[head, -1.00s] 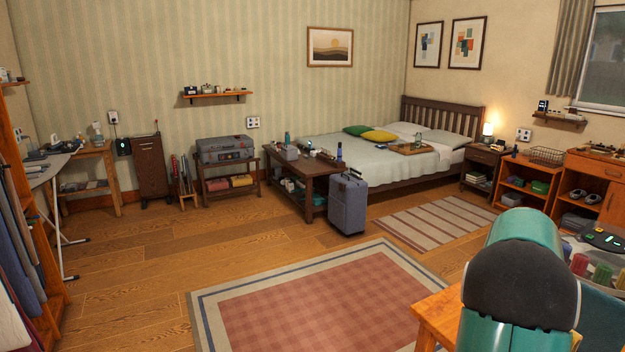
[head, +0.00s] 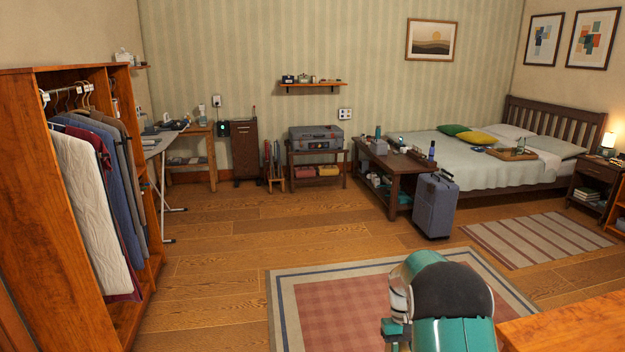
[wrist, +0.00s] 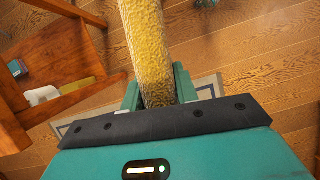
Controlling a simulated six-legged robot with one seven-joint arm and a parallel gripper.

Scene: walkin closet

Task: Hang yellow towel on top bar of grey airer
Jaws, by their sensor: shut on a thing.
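In the wrist view my gripper (wrist: 157,92) is shut on the yellow towel (wrist: 148,40), with a teal finger on either side. The towel looks like a thick, fuzzy yellow roll or fold that reaches from the fingers past the top edge of the picture. Its far end is out of frame. In the head view my arm is at the bottom right of centre, and the towel cannot be made out there. I see no grey airer in either view now.
A wooden wardrobe (head: 50,240) with hanging clothes stands at left, beside an ironing board (head: 164,140). A suitcase (head: 435,207) stands by a low table (head: 395,162) and the bed (head: 475,165). A wooden top (head: 570,320) is close at right. Open floor and a rug (head: 330,300) lie ahead.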

